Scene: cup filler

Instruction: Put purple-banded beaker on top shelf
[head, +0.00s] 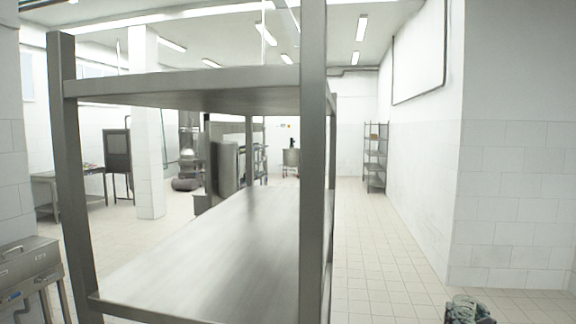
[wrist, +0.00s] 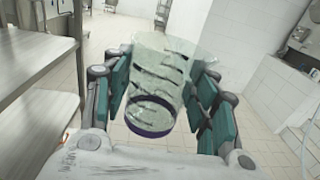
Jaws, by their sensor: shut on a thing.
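The purple-banded beaker (wrist: 158,80) is clear glass or plastic, with a dark purple band around its narrower end, low in the wrist view. My gripper (wrist: 160,95) has its teal pads on both sides of the beaker and is shut on it. The beaker looks empty. In the head view, the metal shelf unit stands close in front, with its top shelf (head: 190,85) seen near edge-on from slightly below. The top shelf's upper surface is hidden. A dark greenish shape at the bottom right of the head view may be part of my gripper, mostly cut off.
A bare lower shelf (head: 215,245) lies under the top one, between grey posts (head: 313,160). The shelf unit also shows at the left of the wrist view (wrist: 38,45). Open tiled floor lies right of it. A white wall (head: 515,150) stands further right.

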